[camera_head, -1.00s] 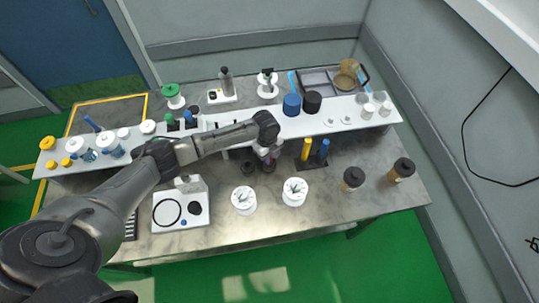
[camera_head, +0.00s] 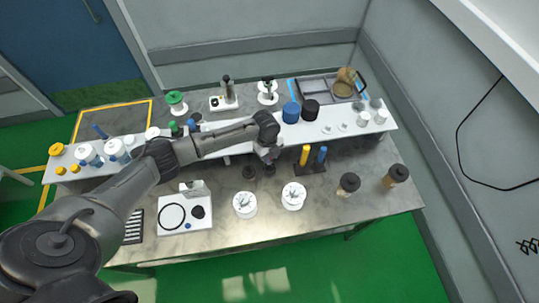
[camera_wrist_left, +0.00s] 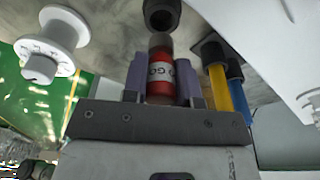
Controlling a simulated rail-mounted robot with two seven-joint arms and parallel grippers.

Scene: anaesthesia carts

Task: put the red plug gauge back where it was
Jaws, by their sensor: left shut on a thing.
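My left gripper (camera_head: 267,155) is over the bench, to the left of a dark holder (camera_head: 311,169) in the head view. It is shut on the red plug gauge (camera_wrist_left: 159,75), which stands between its two purple-grey fingers in the left wrist view, with a white "GO" label facing the camera. The gauge is hardly visible in the head view. The holder carries a yellow gauge (camera_head: 305,154) and a blue gauge (camera_head: 322,154); the yellow one (camera_wrist_left: 219,88) shows just right of my fingers in the wrist view. My right gripper is not in view.
Two black round pieces (camera_head: 249,172) stand on the bench near my gripper.

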